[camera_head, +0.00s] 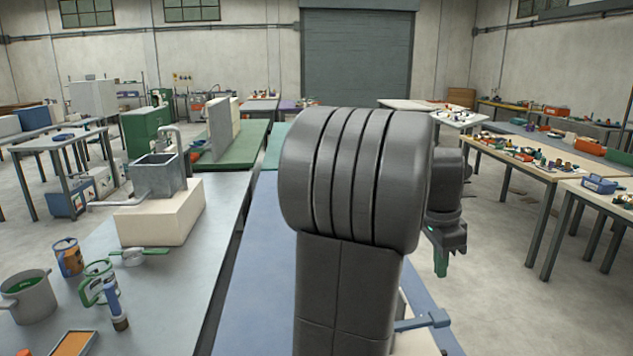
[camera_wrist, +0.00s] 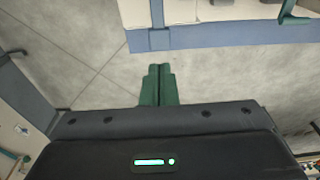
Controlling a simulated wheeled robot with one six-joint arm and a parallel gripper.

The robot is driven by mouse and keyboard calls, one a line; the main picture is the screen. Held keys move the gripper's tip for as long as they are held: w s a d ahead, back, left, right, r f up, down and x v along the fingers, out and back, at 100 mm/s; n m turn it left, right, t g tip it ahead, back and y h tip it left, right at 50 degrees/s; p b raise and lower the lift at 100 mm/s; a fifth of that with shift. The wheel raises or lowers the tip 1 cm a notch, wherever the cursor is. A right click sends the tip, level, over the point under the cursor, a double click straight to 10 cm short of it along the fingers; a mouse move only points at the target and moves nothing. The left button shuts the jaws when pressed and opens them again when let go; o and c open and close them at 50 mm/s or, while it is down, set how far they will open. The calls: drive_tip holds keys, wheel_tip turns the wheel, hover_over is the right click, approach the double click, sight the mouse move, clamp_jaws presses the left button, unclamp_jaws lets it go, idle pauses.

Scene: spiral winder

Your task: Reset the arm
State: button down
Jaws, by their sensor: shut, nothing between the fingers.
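My arm's dark links fill the middle of the head view and hide part of the blue table behind them. My gripper (camera_head: 441,264) shows just right of the arm, pointing down, with green fingers. In the wrist view my gripper (camera_wrist: 158,72) has its two green fingers side by side, closed together with nothing between them. Below the fingers in that view is bare concrete floor.
A blue table (camera_head: 262,270) runs under my arm. A grey table (camera_head: 190,262) at left holds a metal sink unit (camera_head: 157,178), a pot (camera_head: 27,298) and mugs. A cluttered bench (camera_head: 520,166) stands at right. Open floor (camera_head: 495,270) lies between.

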drive_tip(key=shift+r, duration=0.35)
